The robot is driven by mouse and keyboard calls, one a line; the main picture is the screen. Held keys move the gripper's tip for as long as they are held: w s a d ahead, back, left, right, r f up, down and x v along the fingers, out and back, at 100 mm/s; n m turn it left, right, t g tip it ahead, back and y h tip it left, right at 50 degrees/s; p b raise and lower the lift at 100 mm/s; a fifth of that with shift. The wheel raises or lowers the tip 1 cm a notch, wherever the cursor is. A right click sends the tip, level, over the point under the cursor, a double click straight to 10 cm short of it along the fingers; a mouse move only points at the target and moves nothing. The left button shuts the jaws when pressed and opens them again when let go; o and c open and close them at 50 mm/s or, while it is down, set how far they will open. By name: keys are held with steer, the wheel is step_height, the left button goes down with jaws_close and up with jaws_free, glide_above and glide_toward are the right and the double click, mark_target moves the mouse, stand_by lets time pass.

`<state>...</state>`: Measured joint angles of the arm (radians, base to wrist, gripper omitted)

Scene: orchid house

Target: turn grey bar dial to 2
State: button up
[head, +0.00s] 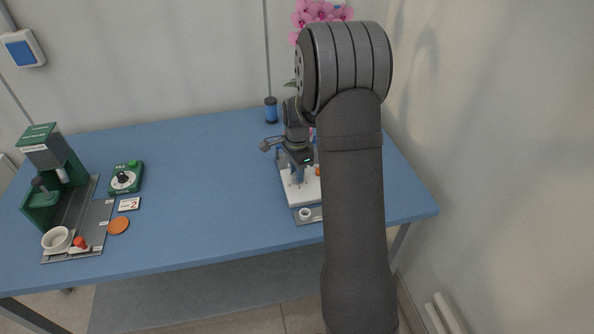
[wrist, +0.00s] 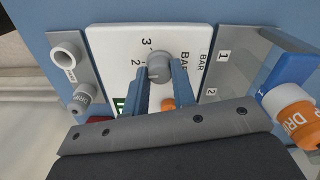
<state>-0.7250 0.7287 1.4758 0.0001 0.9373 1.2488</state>
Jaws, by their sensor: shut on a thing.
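The grey bar dial (wrist: 159,66) is a round knob on a white panel (wrist: 112,42) marked BAR, with a printed 3 and 2 at its upper left and left in the wrist view. My gripper (wrist: 161,74) has its two blue fingers on either side of the knob and is shut on it. I cannot tell which number the dial points at. In the head view my gripper (head: 298,174) is low over the white panel (head: 306,193) on the right of the table, and my arm hides part of the panel and the dial.
On the table's left are a green machine (head: 47,151), a green dial box (head: 126,178), a "2" card (head: 129,204) and an orange disc (head: 118,226). The table's middle is clear.

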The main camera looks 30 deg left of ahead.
steer(key=shift+m, duration=0.6)
steer(key=o, duration=1)
steer(key=shift+r, duration=0.1)
step_height(320, 180, up, 17)
steer(key=shift+r, duration=0.15)
step_height(320, 180, down, 18)
steer(key=shift+r, duration=0.25)
stand_by(0.6)
